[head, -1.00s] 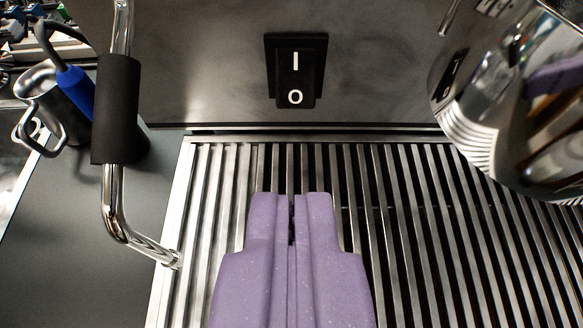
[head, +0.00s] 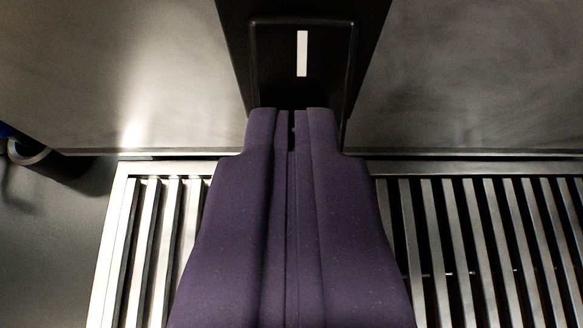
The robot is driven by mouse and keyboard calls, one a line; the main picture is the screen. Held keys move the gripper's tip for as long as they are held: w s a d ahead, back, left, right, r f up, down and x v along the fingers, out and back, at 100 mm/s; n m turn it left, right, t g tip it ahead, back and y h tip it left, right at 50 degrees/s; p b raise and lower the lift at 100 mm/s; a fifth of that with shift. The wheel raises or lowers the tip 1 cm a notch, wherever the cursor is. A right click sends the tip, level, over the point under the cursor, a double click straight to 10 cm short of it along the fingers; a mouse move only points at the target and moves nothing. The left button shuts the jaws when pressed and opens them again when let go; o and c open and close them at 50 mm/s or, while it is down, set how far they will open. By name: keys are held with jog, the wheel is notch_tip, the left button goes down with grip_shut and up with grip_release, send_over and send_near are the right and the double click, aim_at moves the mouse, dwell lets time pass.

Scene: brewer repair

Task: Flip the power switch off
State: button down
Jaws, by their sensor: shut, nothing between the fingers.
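The black power switch (head: 303,55) is on the dark metal front panel of the machine, at the top middle of the head view. Its white "I" mark shows on the upper half. The lower half with the "O" mark is hidden behind my gripper. My purple gripper (head: 291,112) is shut and empty. Its fingertips overlap the lower part of the switch in the picture. I cannot tell whether they touch it.
The slatted metal drip tray (head: 455,235) spreads below my gripper. The smooth metal panel (head: 460,80) is bare on both sides of the switch. Part of a dark-based metal container (head: 40,158) shows at the left edge.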

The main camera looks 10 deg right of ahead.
jog(key=shift+w+f+b, duration=0.1)
jog(key=shift+f+b, duration=0.25)
jog(key=shift+b, duration=0.6)
jog(key=f+t+b, duration=0.1)
jog(key=b, duration=0.3)
jog(key=shift+t, duration=0.3)
jog(key=shift+r+p, duration=0.3)
jog(key=shift+r, duration=0.2)
